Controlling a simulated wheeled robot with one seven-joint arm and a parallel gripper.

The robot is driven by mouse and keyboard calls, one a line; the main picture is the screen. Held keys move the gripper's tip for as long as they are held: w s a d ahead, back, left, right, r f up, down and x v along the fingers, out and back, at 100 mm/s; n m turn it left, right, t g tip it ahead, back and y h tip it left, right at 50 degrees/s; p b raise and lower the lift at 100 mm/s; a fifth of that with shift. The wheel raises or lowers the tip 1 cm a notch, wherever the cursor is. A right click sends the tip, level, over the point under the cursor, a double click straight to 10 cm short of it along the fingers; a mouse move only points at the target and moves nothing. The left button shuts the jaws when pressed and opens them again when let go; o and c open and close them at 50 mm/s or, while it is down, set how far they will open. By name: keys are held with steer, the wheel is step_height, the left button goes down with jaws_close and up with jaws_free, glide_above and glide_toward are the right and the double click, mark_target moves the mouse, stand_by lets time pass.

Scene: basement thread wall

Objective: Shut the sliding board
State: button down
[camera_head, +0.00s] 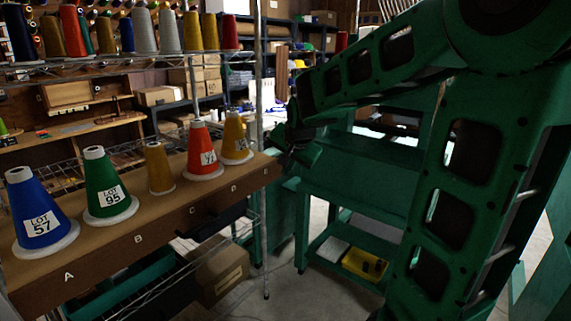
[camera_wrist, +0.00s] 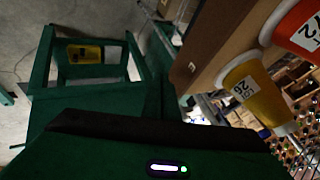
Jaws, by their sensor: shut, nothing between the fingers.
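My gripper (camera_head: 277,158) is shut and empty by the board's far right end; contact cannot be told. In the wrist view the board (camera_wrist: 207,45) is at upper right, with the yellow cone LOT 26 (camera_wrist: 262,100) and part of the orange cone (camera_wrist: 297,30).
A wire shelf (camera_head: 120,62) with more cones runs above the board. A rack post (camera_head: 261,70) stands near my gripper. A cardboard box (camera_head: 218,272) sits below. A yellow tray (camera_head: 364,265) lies low at right. Bare floor (camera_head: 285,285) shows between.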

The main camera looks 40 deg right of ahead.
steer(key=shift+w+a+f, duration=0.1)
steer(key=shift+w+f, duration=0.35)
steer(key=shift+w, duration=0.5)
steer(key=shift+w+a+f, duration=0.1)
steer(key=shift+w+f, duration=0.3)
steer(key=shift+w, duration=0.5)
steer(key=shift+w+a+f, duration=0.1)
steer(key=shift+w+f, duration=0.35)
steer(key=shift+w, duration=0.5)
